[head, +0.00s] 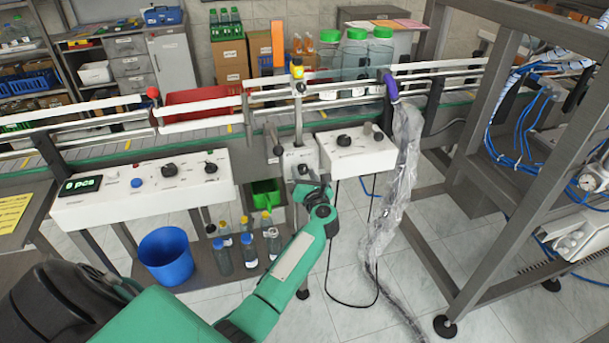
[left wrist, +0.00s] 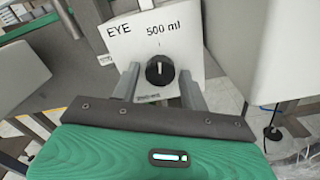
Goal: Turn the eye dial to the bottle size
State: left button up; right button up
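The eye dial (left wrist: 160,72) is a black round knob with a white pointer line, which stands about upright. It sits on a white panel (left wrist: 197,51) marked "EYE" and "500 ml". In the head view the panel (head: 296,157) is the small white box below the conveyor rail. My left gripper (head: 312,190) is in front of it. In the left wrist view my left gripper (left wrist: 158,84) is open, one finger on each side of the dial; contact cannot be told. Several clear bottles with green caps (head: 355,58) stand on the conveyor. My right gripper is out of view.
A white control box with a "6 pcs" display (head: 80,186) is left of the panel, another box with knobs (head: 355,152) right. A clear plastic sleeve (head: 394,190) hangs on the right. A blue bin (head: 166,256) and several small bottles (head: 249,251) stand below.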

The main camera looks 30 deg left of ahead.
pick_arm(q)
jog(key=c, duration=0.7)
